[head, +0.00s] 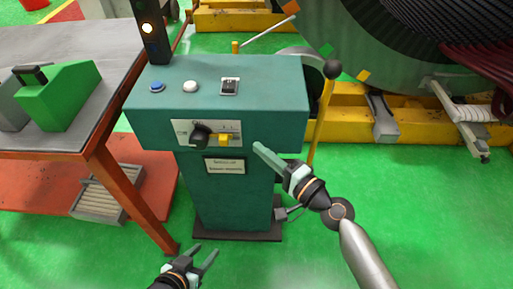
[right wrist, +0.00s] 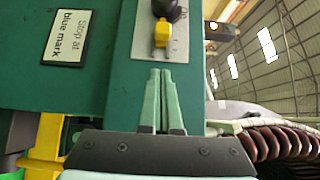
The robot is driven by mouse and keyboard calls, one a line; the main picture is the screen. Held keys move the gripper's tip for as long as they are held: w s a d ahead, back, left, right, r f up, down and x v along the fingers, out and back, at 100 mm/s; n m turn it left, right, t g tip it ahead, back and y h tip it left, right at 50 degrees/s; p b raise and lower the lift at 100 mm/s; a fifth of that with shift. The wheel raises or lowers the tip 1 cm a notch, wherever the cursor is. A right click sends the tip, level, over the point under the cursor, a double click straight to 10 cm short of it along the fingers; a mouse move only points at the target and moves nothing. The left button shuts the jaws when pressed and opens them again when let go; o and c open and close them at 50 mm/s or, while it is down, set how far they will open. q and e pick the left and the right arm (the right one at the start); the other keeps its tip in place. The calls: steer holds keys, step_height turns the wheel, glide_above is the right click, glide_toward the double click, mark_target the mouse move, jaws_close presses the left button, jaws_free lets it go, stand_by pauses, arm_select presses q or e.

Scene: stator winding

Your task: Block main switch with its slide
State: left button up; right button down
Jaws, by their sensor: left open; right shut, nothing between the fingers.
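The main switch is a black rotary knob (head: 200,134) on a pale plate on the front of the teal console (head: 150,125). Its yellow slide (head: 224,140) sits on the same plate, just right of the knob. My right gripper (head: 257,146) is shut and empty, to the right of the slide and apart from it. In the right wrist view the closed fingertips (right wrist: 160,72) point at the plate's end, with the yellow slide (right wrist: 162,34) and the partly cut-off black knob (right wrist: 165,9) beyond them. My left gripper (head: 205,254) is open and empty, low in front of the console.
A label plate (head: 225,167) is below the switch. The console top has a blue button (head: 157,86), a white button (head: 190,87) and a lamp column. A yellow lever with a black ball (head: 332,69) rises at the right. A workbench (head: 80,115) stands left.

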steer(key=b+v, duration=0.1)
steer(key=v, duration=0.6)
steer(key=shift+s+d, duration=0.2)
steer(key=shift+s, duration=0.25)
